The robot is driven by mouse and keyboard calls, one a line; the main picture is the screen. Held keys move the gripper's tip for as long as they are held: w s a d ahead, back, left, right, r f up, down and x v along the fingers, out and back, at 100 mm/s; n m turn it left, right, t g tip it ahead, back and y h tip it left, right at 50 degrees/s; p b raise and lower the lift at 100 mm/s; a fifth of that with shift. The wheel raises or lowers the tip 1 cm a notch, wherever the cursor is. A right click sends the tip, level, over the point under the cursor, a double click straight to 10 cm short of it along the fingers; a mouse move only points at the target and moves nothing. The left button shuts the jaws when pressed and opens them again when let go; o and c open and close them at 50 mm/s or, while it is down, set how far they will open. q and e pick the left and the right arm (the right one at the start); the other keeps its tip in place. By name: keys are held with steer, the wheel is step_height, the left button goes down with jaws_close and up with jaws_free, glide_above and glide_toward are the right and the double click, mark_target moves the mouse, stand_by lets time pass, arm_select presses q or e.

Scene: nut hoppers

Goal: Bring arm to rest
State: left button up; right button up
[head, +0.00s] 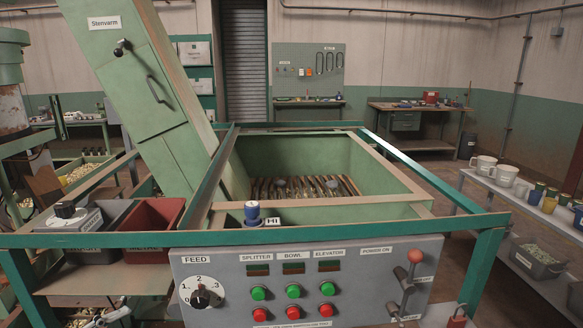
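A small part of what looks like my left gripper (106,318) shows at the bottom left edge, below the machine's green frame. Most of it is cut off, so I cannot tell whether it is open or shut, and I see nothing held in it. My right gripper is not in view. The green hopper (385,160) stands in the middle with its slatted floor bare apart from a few small dark lumps. The grey control panel (345,275) is in front of it, with a FEED dial (201,296), green and red buttons, and a red-knobbed lever (414,258).
A dark red bin (152,222) and a grey bin (100,222) sit left of the panel. A blue-topped knob (252,211) stands on the frame's front rail. A shelf (545,215) with mugs and tubs is at right. Open floor lies between it and the machine.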

arm_select(q)
steer(key=s+d+f+n+y, duration=0.3)
steer(key=f+n, duration=0.2)
steer(key=f, duration=0.3)
steer(key=s+d+f+n+y, duration=0.2)
steer(key=s+f+n+y, duration=0.1)
steer(key=f+n, duration=0.4)
steer(key=s+d+f+n+g+y, duration=0.1)
steer(key=s+d+f+n+g, duration=0.2)
steer(key=s+d+f+n, duration=0.2)
steer(key=s+d+f, duration=0.3)
steer(key=d+f, duration=0.2)
steer(key=d, duration=0.2)
steer(key=shift+s+d+f+n, duration=0.2)
steer(key=shift+s+d+n, duration=0.1)
steer(key=shift+s, duration=0.1)
steer(key=c, duration=0.4)
steer(key=shift+c, duration=0.2)
